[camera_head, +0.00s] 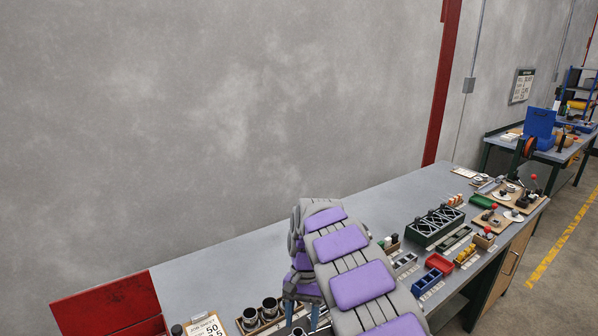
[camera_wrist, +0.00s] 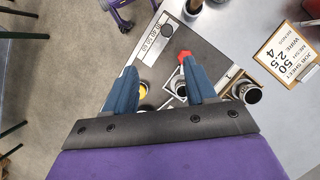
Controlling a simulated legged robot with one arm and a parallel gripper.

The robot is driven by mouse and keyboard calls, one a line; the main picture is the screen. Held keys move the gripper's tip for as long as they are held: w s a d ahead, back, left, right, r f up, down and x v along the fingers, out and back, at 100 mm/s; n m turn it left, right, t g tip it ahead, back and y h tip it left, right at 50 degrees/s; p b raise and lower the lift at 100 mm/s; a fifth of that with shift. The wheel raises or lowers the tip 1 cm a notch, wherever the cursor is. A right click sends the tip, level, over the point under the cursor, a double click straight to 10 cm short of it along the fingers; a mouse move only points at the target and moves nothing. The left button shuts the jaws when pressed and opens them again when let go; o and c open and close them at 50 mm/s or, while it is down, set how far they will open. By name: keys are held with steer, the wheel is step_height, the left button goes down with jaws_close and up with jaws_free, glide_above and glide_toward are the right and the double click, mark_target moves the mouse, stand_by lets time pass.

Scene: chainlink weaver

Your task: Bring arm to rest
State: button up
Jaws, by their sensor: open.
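My arm, purple and grey, reaches out over the grey workbench (camera_head: 215,275) in the head view. My gripper (camera_wrist: 160,75) shows in the wrist view with two blue fingers spread apart and nothing between them held. It points down over the bench's edge area. A red-topped part (camera_wrist: 184,57) and a yellow-topped part (camera_wrist: 143,90) lie below, near the fingers. In the head view the arm covers much of the gripper, and its fingertips are hard to make out.
Dark cylinders in a wooden holder (camera_head: 247,325) and a job sheet (camera_head: 205,326) stand near the arm. A red panel (camera_head: 105,305) is at the left. A dark green rack (camera_head: 435,226), a red bin (camera_head: 439,264) and a blue bin (camera_head: 427,281) stand right. The wall is behind.

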steer(key=s+d+r+t, duration=0.2)
steer(key=s+d+r, duration=0.9)
steer(key=s, duration=0.4)
steer(key=s+d+f+n, duration=0.1)
steer(key=s, duration=1)
steer(key=s+d+f+n+b, duration=0.1)
steer(key=s, duration=1)
steer(key=shift+s+d+f+h, duration=0.3)
steer(key=shift+d+f, duration=0.05)
steer(key=shift+c, duration=1.3)
steer(key=shift+a+n, duration=0.15)
steer(key=shift+n, duration=0.15)
